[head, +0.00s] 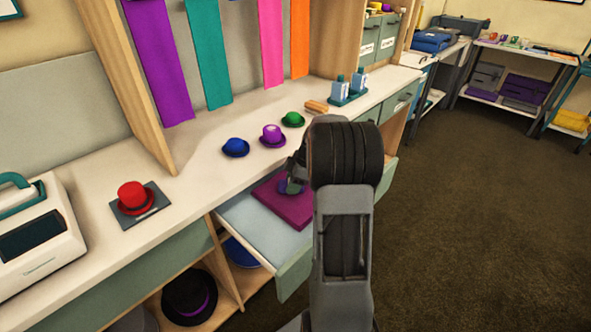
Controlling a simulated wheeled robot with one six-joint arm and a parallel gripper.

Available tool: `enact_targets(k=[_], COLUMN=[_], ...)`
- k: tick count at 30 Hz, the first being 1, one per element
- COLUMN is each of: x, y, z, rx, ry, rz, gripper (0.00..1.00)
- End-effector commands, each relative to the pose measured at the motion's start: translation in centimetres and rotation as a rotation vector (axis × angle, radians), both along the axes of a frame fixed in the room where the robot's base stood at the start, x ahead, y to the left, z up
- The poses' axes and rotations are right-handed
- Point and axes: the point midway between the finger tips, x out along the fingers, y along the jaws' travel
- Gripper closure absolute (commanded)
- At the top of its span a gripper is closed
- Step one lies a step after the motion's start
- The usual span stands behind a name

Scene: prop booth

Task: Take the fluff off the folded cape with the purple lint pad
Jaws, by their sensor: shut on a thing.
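The folded cape (290,212) is a flat magenta-purple square lying in the pulled-out drawer (250,228) below the counter. My gripper (293,184) is over the far part of the cape and is shut on the purple lint pad (284,188). Only a small bluish-purple part of the pad shows at the fingertips. The pad is on or just above the cape; I cannot tell which. My arm hides the right side of the cape. I cannot make out any fluff on it.
A red hat (132,196) stands near a white machine (38,240). The floor (460,220) at right is clear.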

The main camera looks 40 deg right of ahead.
Motion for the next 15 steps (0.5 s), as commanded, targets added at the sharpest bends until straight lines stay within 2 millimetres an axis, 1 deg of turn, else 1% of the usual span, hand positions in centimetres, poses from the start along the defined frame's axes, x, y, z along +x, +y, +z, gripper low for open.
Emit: enact_targets(k=[3, 4, 5, 6, 7, 15], x=[-0.2, -0.1, -0.1, 0.0, 0.0, 0.0], y=[1.0, 0.9, 1.0, 0.9, 1.0, 1.2], z=[-0.1, 0.4, 0.5, 1.9, 2.6, 4.9], rx=[0.001, 0.002, 0.003, -0.001, -0.002, 0.000], ry=[0.002, 0.003, 0.003, -0.002, -0.002, 0.000], rz=[0.001, 0.000, 0.001, 0.001, 0.002, 0.008], gripper=[0.72, 0.72, 0.72, 0.72, 0.72, 0.72])
